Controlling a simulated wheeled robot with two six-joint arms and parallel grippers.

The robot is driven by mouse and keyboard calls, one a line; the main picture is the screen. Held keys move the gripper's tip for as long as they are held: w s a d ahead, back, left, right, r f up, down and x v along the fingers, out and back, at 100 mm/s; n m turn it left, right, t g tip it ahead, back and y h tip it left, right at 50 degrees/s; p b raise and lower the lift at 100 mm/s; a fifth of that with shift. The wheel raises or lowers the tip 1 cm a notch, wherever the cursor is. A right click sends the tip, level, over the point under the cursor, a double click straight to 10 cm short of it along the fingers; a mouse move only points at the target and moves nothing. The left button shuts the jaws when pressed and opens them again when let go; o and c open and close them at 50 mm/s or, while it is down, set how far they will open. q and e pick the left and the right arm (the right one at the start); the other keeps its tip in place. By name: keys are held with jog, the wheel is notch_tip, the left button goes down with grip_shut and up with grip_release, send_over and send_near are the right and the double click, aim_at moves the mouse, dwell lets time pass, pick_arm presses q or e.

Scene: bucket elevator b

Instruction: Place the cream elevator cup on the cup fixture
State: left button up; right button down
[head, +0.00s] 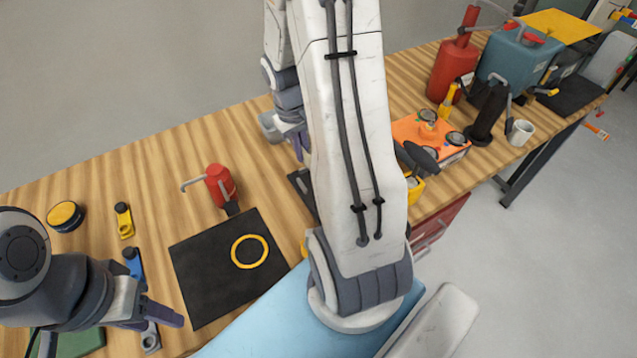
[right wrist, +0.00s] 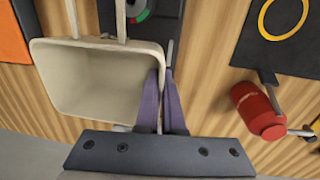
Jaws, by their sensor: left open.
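The cream elevator cup (right wrist: 95,85) shows large in the right wrist view, its open mouth toward the camera. My right gripper (right wrist: 166,90) has its purple fingers close together at the cup's right wall, one on the inner side and one outside. In the head view my right gripper (head: 298,145) is mostly hidden behind my arm, and the cup cannot be made out clearly there. A dark plate (head: 303,190), partly hidden by my arm, may be the cup fixture. It also shows beyond the cup in the right wrist view (right wrist: 170,22). My left gripper (head: 155,312) is open and empty at the lower left.
A black mat (head: 200,265) with a yellow ring (head: 249,251) lies on the wooden bench. An orange tray (head: 415,130), a red cylinder (head: 453,68) and a mug (head: 520,132) are at the right. The bench's back left is clear.

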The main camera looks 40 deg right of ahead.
aim_at(304, 185)
notch_tip(304, 185, down, 9)
jog(key=shift+f, duration=0.1)
dwell(0.3)
jog(key=shift+f+b, duration=0.3)
jog(key=shift+b, duration=0.05)
jog(key=c, duration=1)
grip_release()
jog(key=shift+s, duration=0.1)
jog(key=shift+c, duration=0.2)
jog(key=shift+a, duration=0.1)
jog(key=shift+r+p, duration=0.35)
jog(key=shift+r, duration=0.2)
notch_tip(304, 185, up, 12)
jog(key=a, duration=0.1)
jog(key=shift+w+f, duration=0.25)
